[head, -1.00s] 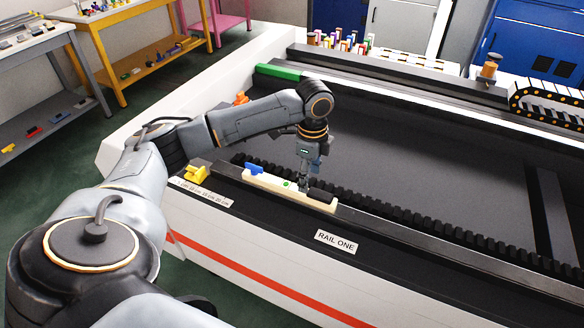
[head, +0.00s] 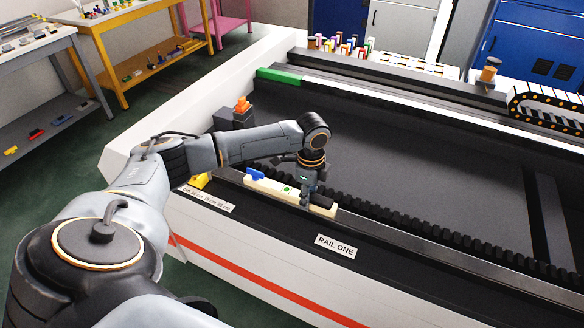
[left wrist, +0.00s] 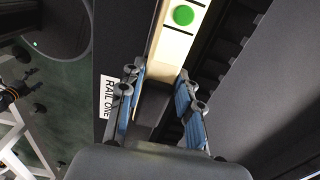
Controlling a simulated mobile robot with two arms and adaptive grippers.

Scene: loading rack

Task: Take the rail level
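The rail level is a long cream bar (head: 272,185) lying along the dark rail marked RAIL ONE. It has a blue piece at its left end, a green spot near its middle and a black block at its right part. My left gripper (head: 306,198) is low over that black block. In the left wrist view the cream bar (left wrist: 176,48) with its green spot runs up from between the fingers. The blue-padded fingers of the left gripper (left wrist: 160,98) are open, one on each side of the black block. Whether they touch it is unclear. My right gripper is out of view.
A black toothed rack (head: 400,225) runs along the rail beside the level. The RAIL ONE label (head: 335,246) is on the front face. The dark bed (head: 420,150) behind is clear.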

